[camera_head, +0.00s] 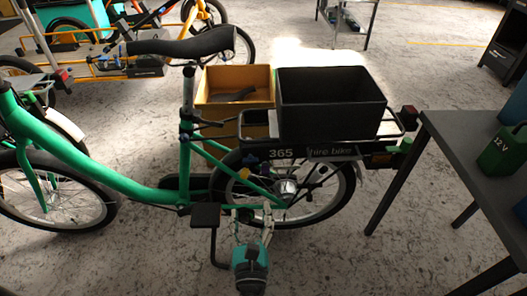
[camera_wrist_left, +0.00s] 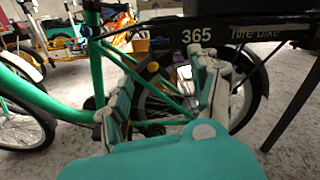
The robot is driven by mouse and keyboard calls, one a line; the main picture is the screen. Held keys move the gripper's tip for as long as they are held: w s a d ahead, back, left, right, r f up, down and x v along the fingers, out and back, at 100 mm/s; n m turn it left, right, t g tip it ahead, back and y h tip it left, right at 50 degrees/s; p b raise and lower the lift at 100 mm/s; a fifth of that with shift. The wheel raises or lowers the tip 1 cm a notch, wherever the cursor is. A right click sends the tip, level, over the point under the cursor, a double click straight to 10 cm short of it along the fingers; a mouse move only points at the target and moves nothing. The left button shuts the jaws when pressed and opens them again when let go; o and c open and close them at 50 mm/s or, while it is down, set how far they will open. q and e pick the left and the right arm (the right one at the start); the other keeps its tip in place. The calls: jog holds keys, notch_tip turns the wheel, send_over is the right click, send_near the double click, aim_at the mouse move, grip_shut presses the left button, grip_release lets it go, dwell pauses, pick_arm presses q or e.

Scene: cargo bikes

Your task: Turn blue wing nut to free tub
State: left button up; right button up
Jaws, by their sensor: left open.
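A black open tub (camera_head: 330,115) sits on the rear rack (camera_head: 405,118) of a green hire bike. I cannot tell which is the wing nut. My left gripper (camera_head: 252,212) is open and empty, low in front of the rear wheel and below the rack. Its spread fingers show in the left wrist view (camera_wrist_left: 167,78). My right gripper is not in view.
A yellow crate (camera_head: 236,84) with a dark item inside stands behind the bike, left of the tub. A dark table (camera_head: 460,140) with a green 12 V box (camera_head: 502,150) stands at the right. The pedal (camera_head: 205,215) is close left of my left gripper. Other bikes stand at back left.

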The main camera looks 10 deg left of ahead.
pick_arm(q)
jog(key=b, duration=0.1)
send_near(250, 160)
jog(key=w, duration=0.1)
jog(key=b+x, duration=0.1)
jog(key=x, duration=0.7)
jog(key=shift+a+f, duration=0.2)
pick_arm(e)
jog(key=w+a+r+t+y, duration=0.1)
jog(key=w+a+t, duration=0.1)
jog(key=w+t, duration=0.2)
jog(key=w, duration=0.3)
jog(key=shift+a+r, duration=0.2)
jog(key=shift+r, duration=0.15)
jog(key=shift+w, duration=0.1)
pick_arm(q)
jog(key=c, duration=1.1)
